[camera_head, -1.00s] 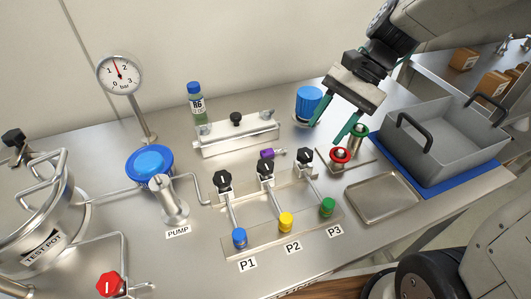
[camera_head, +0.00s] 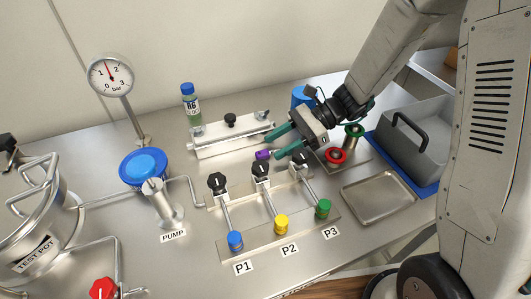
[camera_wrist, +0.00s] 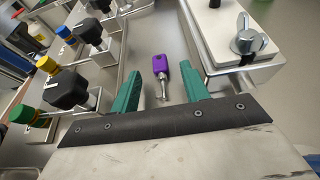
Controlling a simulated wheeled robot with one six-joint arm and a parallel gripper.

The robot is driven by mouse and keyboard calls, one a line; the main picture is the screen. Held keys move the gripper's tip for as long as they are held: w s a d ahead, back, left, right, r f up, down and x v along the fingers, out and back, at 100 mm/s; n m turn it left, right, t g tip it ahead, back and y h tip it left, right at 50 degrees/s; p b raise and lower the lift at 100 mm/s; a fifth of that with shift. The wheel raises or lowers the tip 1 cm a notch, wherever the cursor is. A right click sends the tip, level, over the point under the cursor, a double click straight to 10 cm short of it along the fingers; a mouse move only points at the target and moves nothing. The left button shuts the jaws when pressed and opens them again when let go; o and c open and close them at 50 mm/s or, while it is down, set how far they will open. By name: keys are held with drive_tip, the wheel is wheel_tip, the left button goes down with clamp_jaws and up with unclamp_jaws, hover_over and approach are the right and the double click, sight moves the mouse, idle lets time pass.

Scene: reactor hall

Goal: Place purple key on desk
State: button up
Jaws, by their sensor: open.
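The purple key (camera_head: 262,155) lies on the steel desk (camera_head: 130,245), between the valve manifold and the clear-lidded block. In the wrist view the purple key (camera_wrist: 160,68) has a purple head and a short metal shank pointing toward my gripper. My gripper (camera_head: 274,144) is open, with green fingers on either side of the key's line. In the wrist view my gripper (camera_wrist: 160,88) shows the key's shank between the fingertips, touching neither. Part of the key is hidden behind a finger in the head view.
Black-handled valves P1 (camera_head: 217,182), P2 (camera_head: 261,170) and P3 (camera_head: 301,160) stand close in front of the key. The block (camera_head: 225,136) stands behind it. Red and green capped parts (camera_head: 336,156), a shallow tray (camera_head: 378,197) and a grey bin (camera_head: 418,140) are at right.

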sight(265, 151)
drive_tip(key=x, duration=0.3)
drive_tip(key=shift+a, duration=0.1)
clamp_jaws()
wheel_tip(265, 151, up, 10)
idle(0.8)
